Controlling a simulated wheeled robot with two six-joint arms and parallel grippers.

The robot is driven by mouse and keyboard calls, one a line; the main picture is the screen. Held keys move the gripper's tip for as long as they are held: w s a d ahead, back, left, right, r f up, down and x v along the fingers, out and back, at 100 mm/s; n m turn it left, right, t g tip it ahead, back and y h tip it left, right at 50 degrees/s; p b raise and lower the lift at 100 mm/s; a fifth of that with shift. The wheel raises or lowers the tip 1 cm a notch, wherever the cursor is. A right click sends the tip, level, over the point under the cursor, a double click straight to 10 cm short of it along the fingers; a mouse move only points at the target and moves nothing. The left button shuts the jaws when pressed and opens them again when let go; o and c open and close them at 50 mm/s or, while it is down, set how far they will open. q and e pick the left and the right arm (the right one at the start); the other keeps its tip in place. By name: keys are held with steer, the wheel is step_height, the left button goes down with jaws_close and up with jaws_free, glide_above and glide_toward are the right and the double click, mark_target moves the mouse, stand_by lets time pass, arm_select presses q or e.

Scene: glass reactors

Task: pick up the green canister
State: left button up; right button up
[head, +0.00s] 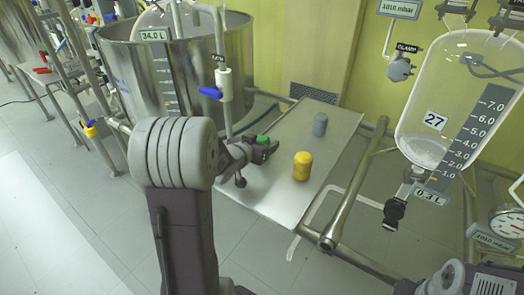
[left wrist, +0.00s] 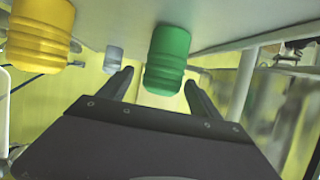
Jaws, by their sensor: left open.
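The green canister (left wrist: 167,62) shows large in the left wrist view, between the two finger tips and beyond them in part. In the head view only a bit of green (head: 263,139) shows, the rest hidden by my left gripper (head: 262,151). My left gripper (left wrist: 159,78) is open, its fingers spread to either side of the canister in the picture. I cannot tell whether either finger touches it. My right gripper does not show clearly in any view.
A yellow canister (head: 302,167) and a grey canister (head: 320,125) stand on the same metal tray (head: 282,199). A large steel vessel (head: 122,73) is behind left. A glass reactor (head: 425,110) hangs to the right, and a metal pipe (head: 350,190) runs along the tray's right side.

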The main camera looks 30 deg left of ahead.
arm_select(q)
steer(key=x, duration=0.4)
steer(key=shift+a+f+b, duration=0.15)
steer(key=shift+b, duration=0.2)
steer(key=shift+s, duration=0.1)
steer(key=c, duration=1.5)
steer(key=s+d+r, duration=0.1)
steer(key=d+r, duration=0.2)
steer(key=s+d+r+p, duration=0.1)
steer(key=s+d+r, duration=0.1)
steer(key=d+r, duration=0.2)
steer(key=s+d+r+p, duration=0.1)
steer(key=d+r, duration=0.3)
steer(key=shift+s+r, duration=0.15)
steer(key=shift+s, duration=0.05)
